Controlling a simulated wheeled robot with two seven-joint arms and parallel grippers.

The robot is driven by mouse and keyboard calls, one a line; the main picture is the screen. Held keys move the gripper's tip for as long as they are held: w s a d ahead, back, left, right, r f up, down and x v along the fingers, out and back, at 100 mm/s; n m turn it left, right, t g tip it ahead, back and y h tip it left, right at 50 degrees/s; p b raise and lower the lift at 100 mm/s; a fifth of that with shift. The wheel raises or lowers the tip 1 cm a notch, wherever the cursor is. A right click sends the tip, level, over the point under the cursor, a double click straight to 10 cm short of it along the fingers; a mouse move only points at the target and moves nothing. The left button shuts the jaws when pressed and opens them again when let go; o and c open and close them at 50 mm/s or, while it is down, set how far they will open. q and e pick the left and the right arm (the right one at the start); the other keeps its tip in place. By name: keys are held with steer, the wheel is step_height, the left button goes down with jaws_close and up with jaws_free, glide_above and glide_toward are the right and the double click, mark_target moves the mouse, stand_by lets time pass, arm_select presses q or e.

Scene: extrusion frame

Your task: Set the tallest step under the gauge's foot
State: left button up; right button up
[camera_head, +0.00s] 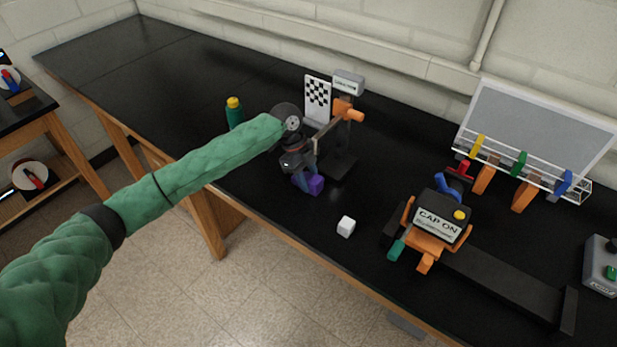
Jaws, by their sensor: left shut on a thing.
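My left arm in a green sleeve reaches in from the left. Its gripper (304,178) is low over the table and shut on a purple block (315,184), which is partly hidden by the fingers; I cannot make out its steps. The gauge's round dial (290,117) shows just beyond my wrist, on a grey arm from a dark post with an orange clamp (348,110). A dark base plate (338,164) lies below, right of the gripper. The gauge's foot is hidden behind my gripper. My right gripper is not in view.
A green bottle with a yellow cap (235,111) stands behind my arm. Right are an orange fixture with a "CAP ON" sign (437,226), a rack of coloured clips (520,165) and a grey button box (602,266).

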mark_target(308, 177)
arm_select(q)
steer(key=shift+f, duration=0.15)
steer(key=o, duration=1.1)
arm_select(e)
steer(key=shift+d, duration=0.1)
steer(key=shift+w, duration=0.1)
arm_select(q)
steer(key=shift+w+a+r+b, duration=0.2)
steer(key=shift+r+b, duration=0.15)
steer(key=shift+r, duration=0.25)
steer(key=b+v, duration=0.1)
steer(key=v, duration=0.1)
steer(key=shift+w+a+r, duration=0.1)
steer(key=shift+a+r, duration=0.05)
steer(key=shift+r, duration=0.15)
steer(key=b+v, duration=0.2)
steer(key=v, duration=0.6)
steer(key=shift+r+b, duration=0.2)
steer(key=shift+b, duration=0.1)
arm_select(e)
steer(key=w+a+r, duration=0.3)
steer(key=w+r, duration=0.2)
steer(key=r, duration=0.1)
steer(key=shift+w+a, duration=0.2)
